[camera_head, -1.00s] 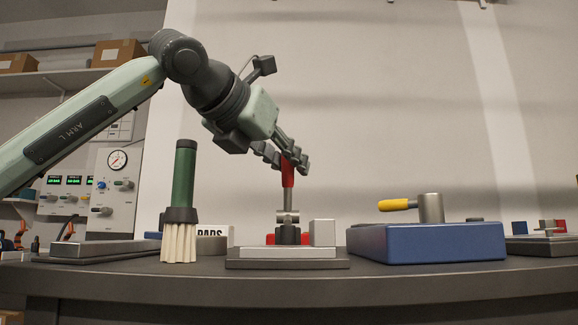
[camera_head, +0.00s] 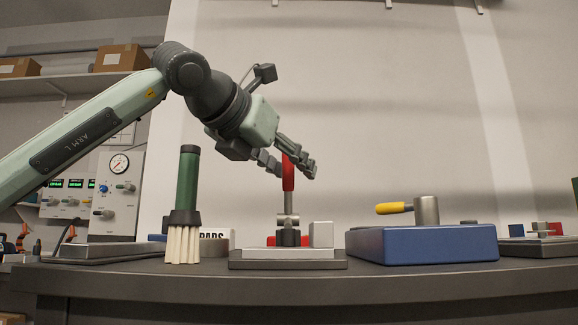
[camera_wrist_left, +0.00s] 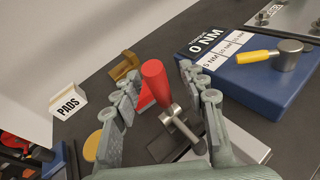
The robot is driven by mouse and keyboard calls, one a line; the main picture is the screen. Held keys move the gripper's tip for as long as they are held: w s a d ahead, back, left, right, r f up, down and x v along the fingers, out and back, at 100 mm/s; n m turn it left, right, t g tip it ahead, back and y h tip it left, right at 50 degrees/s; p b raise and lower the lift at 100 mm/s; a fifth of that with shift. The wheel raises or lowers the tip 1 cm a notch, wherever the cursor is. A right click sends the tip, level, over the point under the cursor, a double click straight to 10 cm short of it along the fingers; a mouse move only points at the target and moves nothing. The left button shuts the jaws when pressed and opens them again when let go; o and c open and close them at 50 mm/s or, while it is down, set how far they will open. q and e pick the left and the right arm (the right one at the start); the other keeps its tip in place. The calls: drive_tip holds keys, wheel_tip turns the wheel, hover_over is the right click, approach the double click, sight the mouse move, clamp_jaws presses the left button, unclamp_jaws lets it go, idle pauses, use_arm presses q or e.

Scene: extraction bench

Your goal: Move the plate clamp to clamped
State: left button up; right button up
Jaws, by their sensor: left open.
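The plate clamp (camera_head: 289,222) stands on a grey base plate (camera_head: 290,262) at the middle of the bench. Its red handle (camera_head: 288,172) points straight up from a metal lever. My left gripper (camera_head: 288,172) is open, with its fingers on either side of the upper part of the red handle. In the left wrist view the red handle (camera_wrist_left: 156,82) rises between the two spread fingers (camera_wrist_left: 160,98). A gap shows on the right side of the handle; contact on the left side is hard to tell. My right gripper is not in view.
A blue block with a yellow-handled lever (camera_head: 425,245) stands to the right.

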use_arm(q)
drive_tip(key=v, duration=1.2)
idle(0.4)
